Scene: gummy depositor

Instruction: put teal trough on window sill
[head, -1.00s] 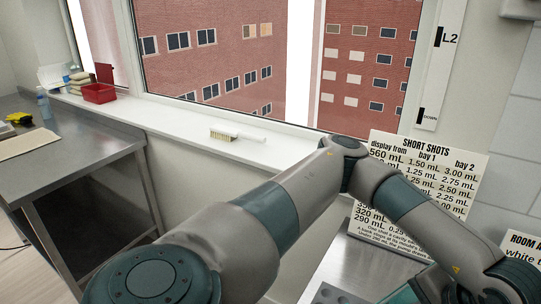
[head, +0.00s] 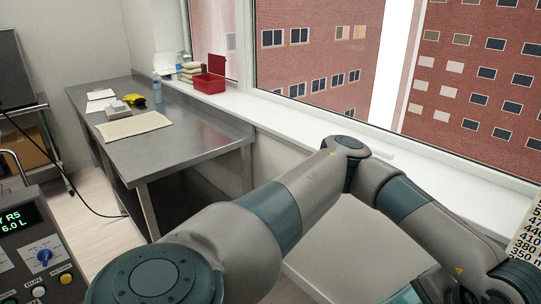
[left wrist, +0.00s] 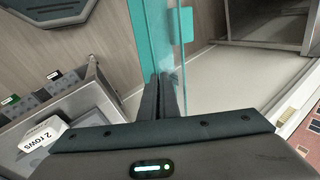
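The teal trough (left wrist: 160,35) shows in the left wrist view as a long, narrow teal piece standing up from between the dark fingers of my left gripper (left wrist: 168,92). The fingers are close together on it, and its lower end is hidden by them. In the head view my left arm crosses the foreground, and its gripper is out of frame at the lower right. The white window sill (head: 290,114) runs below the window from upper left to right, partly behind my arm. My right gripper is in neither view.
A red bin (head: 209,83) and stacked packages stand on the sill's far left end. A steel table (head: 195,141) with a beige mat (head: 134,124) stands left. A control panel (head: 35,250) is at lower left. The sill between bin and arm is clear.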

